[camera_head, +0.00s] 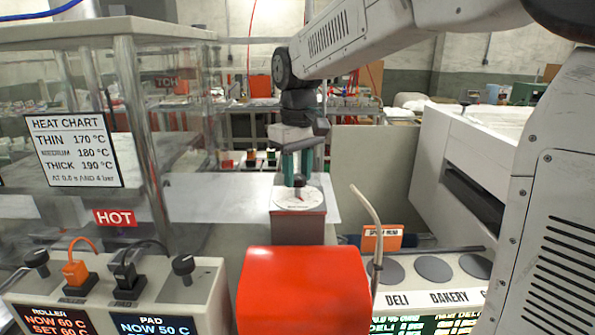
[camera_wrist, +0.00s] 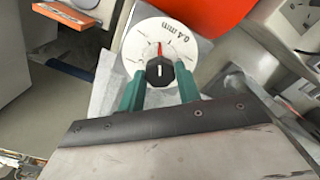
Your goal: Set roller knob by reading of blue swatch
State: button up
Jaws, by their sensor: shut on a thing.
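My gripper (camera_head: 299,168) points down over a gauge with a round white dial (camera_head: 284,198). Its green fingers are shut on a small black knob (camera_wrist: 159,72) with a white mark, at the dial. The wrist view shows "0.4 mm" printed on the dial (camera_wrist: 135,48) and a red pointer just above the knob. I cannot make out a blue swatch.
The heat chart (camera_head: 73,150) reads thin 170 °C, a blurred middle line 180 °C, thick 190 °C. A "HOT" sign (camera_head: 115,218) is below it. The pad display (camera_head: 155,324) reads "NOW 50 C". A red box (camera_head: 303,285) stands in front of the gauge. White machinery (camera_head: 470,165) is at right.

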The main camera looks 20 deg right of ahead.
aim_at(297, 176)
jog(key=m, duration=0.5)
jog(key=shift+m, duration=0.4)
dwell(0.3)
jog(key=o, duration=1)
jog(key=shift+c, duration=0.2)
notch_tip(297, 176, up, 8)
jog(key=shift+f, duration=0.1)
jog(key=shift+w, duration=0.1)
